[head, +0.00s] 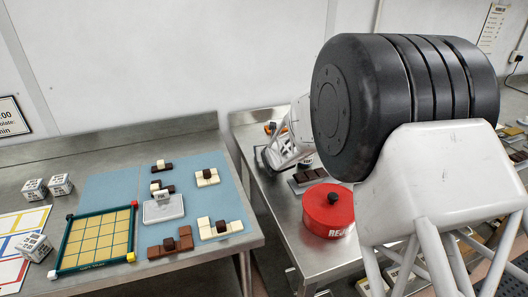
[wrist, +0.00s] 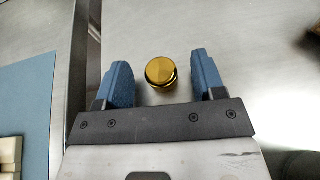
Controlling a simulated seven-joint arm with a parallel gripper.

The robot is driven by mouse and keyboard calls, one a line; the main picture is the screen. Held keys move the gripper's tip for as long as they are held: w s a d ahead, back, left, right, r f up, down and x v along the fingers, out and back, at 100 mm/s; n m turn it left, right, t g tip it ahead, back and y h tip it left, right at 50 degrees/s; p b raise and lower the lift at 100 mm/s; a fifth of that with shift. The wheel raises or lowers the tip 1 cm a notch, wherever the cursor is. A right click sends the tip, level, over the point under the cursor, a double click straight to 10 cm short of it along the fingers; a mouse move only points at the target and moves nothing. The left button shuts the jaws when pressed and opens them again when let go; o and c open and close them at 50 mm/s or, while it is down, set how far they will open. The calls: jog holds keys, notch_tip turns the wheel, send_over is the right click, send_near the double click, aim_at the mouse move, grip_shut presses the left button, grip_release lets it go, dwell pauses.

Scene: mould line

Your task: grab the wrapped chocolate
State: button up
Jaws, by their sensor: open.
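A round gold piece (wrist: 161,71), which looks like the wrapped chocolate in shiny foil, sits on bare metal in the wrist view. My gripper (wrist: 160,64) is open, with one blue finger on each side of it. There is a clear gap between the piece and each finger, so neither appears to touch it. I cannot make out the gold piece in the head view, where my large arm covers much of the right side.
A blue mat (head: 104,188) on the left table holds several chocolate bricks and a grey block (head: 163,207). A yellow grid board (head: 98,240) and white cubes (head: 60,184) stand left. A red pot (head: 328,211) and a tray of dark chocolate (head: 307,178) stand on the right table.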

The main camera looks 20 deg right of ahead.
dwell(0.5)
jog(key=c, duration=1)
jog(key=shift+r, duration=0.15)
jog(key=shift+r, duration=1.55)
jog(key=s, duration=0.5)
jog(key=s+a+r, duration=0.1)
jog(key=s, duration=0.4)
jog(key=s+a, duration=0.1)
jog(key=s, duration=0.4)
jog(key=shift+s+a+r, duration=0.25)
jog(key=shift+s+r, duration=0.05)
jog(key=shift+s, duration=0.1)
